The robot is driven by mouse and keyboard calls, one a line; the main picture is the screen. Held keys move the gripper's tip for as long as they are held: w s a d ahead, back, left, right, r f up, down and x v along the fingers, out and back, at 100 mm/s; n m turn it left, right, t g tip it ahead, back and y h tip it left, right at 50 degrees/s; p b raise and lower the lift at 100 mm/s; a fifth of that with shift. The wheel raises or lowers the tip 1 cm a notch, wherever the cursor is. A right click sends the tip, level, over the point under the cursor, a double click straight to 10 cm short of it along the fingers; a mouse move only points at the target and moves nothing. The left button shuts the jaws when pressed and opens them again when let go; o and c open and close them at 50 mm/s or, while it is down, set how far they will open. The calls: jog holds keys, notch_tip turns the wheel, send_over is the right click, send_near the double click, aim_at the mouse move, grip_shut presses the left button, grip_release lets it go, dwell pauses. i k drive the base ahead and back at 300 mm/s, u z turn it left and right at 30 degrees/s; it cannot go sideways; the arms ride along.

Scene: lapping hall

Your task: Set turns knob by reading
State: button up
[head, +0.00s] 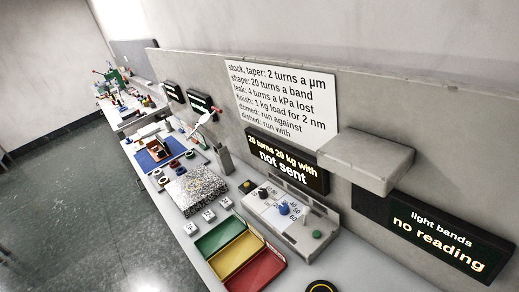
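A grey control box (303,241) stands on the bench, its top tilted in the picture. It carries a larger blue knob (284,208) with numbers around it and a smaller dark knob (262,193) to its upper left. The labels are too small to tell which is the turns knob or where either points. A dark display (287,160) behind the box reads "20 turns 20 kg with" and "not sent". A second display (437,232) reads "light bands" and "no reading". A white sign (281,97) lists rules such as "shape: 20 turns a band". My gripper is not in view.
Green, yellow and red trays (256,273) lie in front. A grey shelf (366,157) juts from the wall above the box. A speckled plate (196,187) and blue mat (153,157) lie farther along the bench.

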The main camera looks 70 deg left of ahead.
aim_at(263, 193)
jog(key=u, duration=1.65)
